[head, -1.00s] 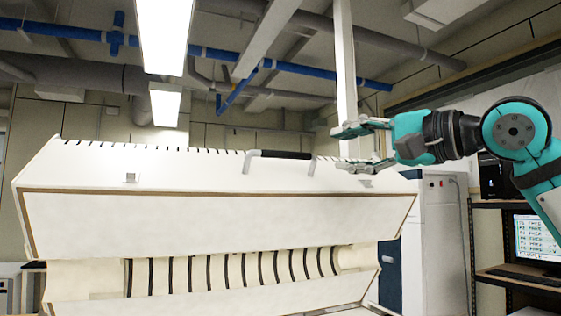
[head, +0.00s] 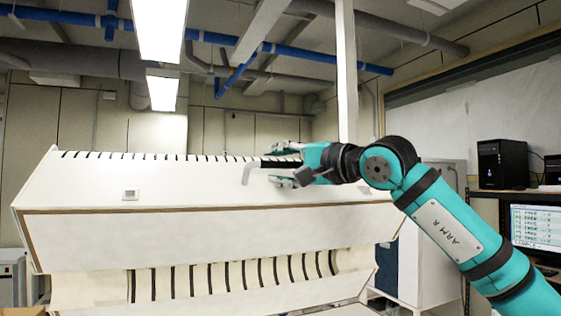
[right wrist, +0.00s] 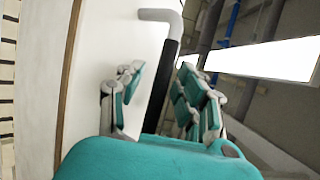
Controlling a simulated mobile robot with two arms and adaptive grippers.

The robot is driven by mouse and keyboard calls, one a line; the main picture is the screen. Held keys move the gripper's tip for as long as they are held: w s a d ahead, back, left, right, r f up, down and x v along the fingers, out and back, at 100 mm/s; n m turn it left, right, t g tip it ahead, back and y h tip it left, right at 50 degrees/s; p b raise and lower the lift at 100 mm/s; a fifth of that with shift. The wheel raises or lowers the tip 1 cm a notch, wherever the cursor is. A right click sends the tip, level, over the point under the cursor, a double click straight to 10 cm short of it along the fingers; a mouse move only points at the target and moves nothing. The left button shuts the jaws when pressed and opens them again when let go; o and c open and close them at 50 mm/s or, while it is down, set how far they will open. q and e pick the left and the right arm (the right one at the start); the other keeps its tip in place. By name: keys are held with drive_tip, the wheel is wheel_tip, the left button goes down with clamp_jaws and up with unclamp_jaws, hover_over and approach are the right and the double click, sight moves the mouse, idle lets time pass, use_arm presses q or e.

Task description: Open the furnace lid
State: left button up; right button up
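The furnace's white lid (head: 200,235) is the upper part, with a row of dark slots along its top edge. A band of dark curved ribs (head: 230,272) shows below it. The lid's handle has a black bar and a light bent end (head: 246,174); in the right wrist view the black bar (right wrist: 160,88) runs between my fingers. My right gripper (head: 283,166) is open around the handle, one finger on each side, with gaps showing in the wrist view (right wrist: 158,98). The handle's right end is hidden behind the gripper in the head view. My left gripper is not in view.
A white cabinet (head: 432,235) stands behind and right of the furnace. A shelf at the far right holds a black computer case (head: 503,163) and a monitor (head: 536,228). The space above the lid is free up to the ceiling pipes and lamps.

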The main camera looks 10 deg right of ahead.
sight(284, 200)
drive_tip(key=shift+d, duration=0.1)
clamp_jaws()
drive_tip(key=shift+f, duration=0.15)
drive_tip(key=s+f+b, duration=0.1)
drive_tip(key=b, duration=0.1)
drive_tip(key=f+b, duration=0.1)
drive_tip(key=b, duration=0.1)
drive_tip(key=shift+s+d+f+b, duration=0.1)
drive_tip(key=shift+s+f+b, duration=0.1)
drive_tip(key=shift+s+b, duration=0.15)
drive_tip(key=shift+n+t+y, duration=0.4)
drive_tip(key=shift+t, duration=0.3)
drive_tip(key=s+b, duration=0.1)
drive_tip(key=s+f+b, duration=0.1)
drive_tip(key=b, duration=0.1)
drive_tip(key=s+b, duration=0.2)
drive_tip(key=shift+s+d+f, duration=0.1)
drive_tip(key=shift+d+f, duration=0.1)
drive_tip(key=shift+d, duration=0.2)
drive_tip(key=shift+r, duration=0.1)
